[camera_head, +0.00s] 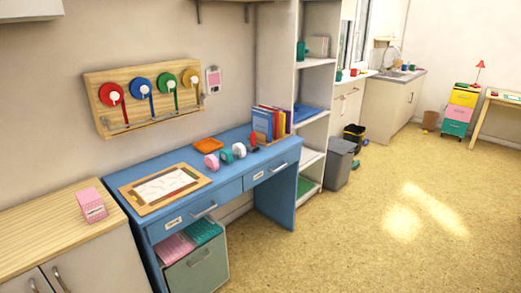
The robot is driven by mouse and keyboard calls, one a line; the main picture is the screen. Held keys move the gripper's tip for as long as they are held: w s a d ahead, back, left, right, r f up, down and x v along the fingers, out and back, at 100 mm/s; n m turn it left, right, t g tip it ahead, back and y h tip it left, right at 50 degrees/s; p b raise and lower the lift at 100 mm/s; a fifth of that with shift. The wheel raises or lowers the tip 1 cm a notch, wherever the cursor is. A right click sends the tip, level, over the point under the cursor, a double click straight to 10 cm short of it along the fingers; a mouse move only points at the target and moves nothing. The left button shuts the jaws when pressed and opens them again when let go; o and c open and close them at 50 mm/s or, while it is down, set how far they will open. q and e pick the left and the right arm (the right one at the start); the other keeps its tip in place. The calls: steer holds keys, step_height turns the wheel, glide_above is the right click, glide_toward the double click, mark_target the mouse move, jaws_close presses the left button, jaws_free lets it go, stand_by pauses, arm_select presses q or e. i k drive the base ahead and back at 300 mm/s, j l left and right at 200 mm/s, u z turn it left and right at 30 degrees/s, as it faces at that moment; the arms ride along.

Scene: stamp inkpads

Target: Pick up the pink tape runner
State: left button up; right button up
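A small rounded pink item (211,161), which looks like the pink tape runner, stands on the blue desk (222,178) against the wall. It is at the left end of a short row of similar small items. A teal one (226,157) stands just to its right, then a white and dark one (239,151). The pink item is too small to make out in detail. Neither my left gripper nor my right gripper is in view.
An orange tray (208,145) lies behind the row, and a wood-framed board (164,188) lies to its left. Books (268,122) stand at the desk's back right. A pink box (91,205) sits on the left cabinet. The floor (350,235) before the desk is clear.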

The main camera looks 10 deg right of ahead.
mark_target(211, 162)
steer(key=i+l+z, duration=0.15)
steer(key=i+z, duration=0.35)
steer(key=i, duration=0.55)
